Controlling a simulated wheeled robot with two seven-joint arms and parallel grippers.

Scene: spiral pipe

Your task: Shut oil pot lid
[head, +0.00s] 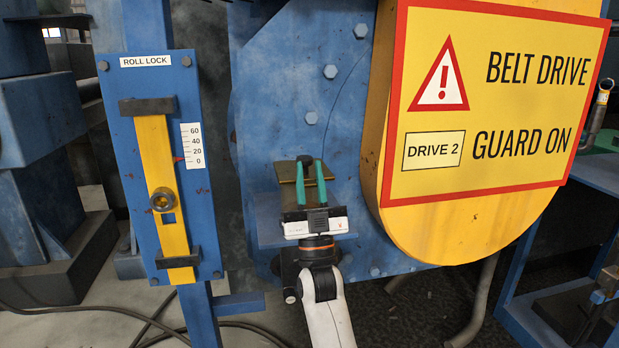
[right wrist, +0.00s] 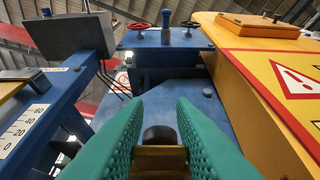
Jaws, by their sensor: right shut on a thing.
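The oil pot (head: 287,186) shows as a brass-coloured box on a blue ledge, mostly behind my right gripper. My right gripper (head: 309,163) comes from below and its green fingers are around the lid's upper part, by a dark knob (head: 305,158). In the right wrist view the green fingers (right wrist: 158,150) are closed on a brass lid piece (right wrist: 158,160), with the dark knob (right wrist: 160,134) just beyond. I cannot tell how far the lid is open. My left gripper is not in view.
A blue roll lock panel (head: 125,150) with a yellow bar stands at left. A yellow belt guard (head: 450,225) with a large warning sign is close on the right. A blue bolted plate (head: 270,100) stands behind the pot.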

